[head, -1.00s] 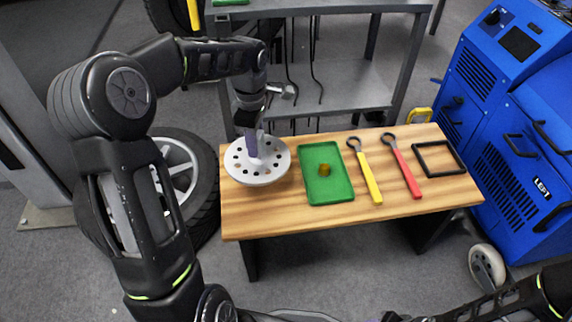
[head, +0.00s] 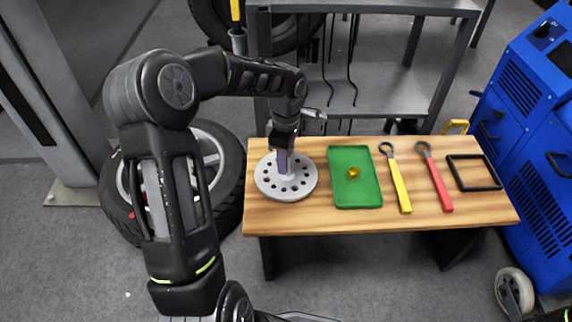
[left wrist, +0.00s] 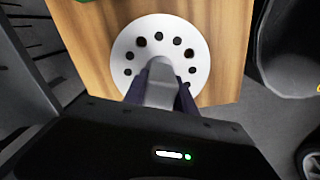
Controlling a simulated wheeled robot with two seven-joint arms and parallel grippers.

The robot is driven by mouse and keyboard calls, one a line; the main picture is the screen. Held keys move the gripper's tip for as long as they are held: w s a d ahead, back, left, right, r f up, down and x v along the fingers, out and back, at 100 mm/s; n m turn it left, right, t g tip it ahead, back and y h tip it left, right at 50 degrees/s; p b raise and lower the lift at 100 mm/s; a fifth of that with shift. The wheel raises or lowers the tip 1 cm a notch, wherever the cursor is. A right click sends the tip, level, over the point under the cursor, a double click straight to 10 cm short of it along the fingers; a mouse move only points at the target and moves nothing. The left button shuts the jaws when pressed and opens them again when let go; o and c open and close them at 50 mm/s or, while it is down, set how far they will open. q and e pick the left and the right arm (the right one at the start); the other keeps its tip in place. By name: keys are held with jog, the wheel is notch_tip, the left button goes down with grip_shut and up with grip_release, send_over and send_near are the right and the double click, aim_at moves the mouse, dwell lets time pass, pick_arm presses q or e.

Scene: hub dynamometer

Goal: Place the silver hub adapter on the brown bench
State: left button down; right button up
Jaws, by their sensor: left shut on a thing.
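The silver hub adapter (head: 286,187) is a round disc with a ring of dark holes and a central stub. It is at the left end of the brown bench (head: 300,221), flat and level; I cannot tell whether it touches the wood or hovers just above. My left gripper (head: 285,166) points down and is shut on the stub. In the left wrist view the adapter (left wrist: 192,52) shows in front of the fingers (left wrist: 160,88), over the wood of the bench (left wrist: 80,38). My right gripper is not in view.
A green tray (head: 345,199) with a small brass piece (head: 353,173) lies right of the adapter. Further right are a yellow wrench (head: 400,190), a red wrench (head: 438,185) and a black frame (head: 490,186). A grey shelf (head: 375,93) stands behind, a blue machine (head: 535,110) right.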

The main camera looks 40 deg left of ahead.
pick_arm(q)
jog(key=shift+f, duration=0.6)
jog(key=c, duration=1)
grip_release()
notch_tip(320, 180, up, 11)
jog(key=p, duration=0.3)
jog(key=shift+f, duration=0.15)
jog(key=shift+r+p, duration=0.4)
jog(key=shift+r, duration=0.25)
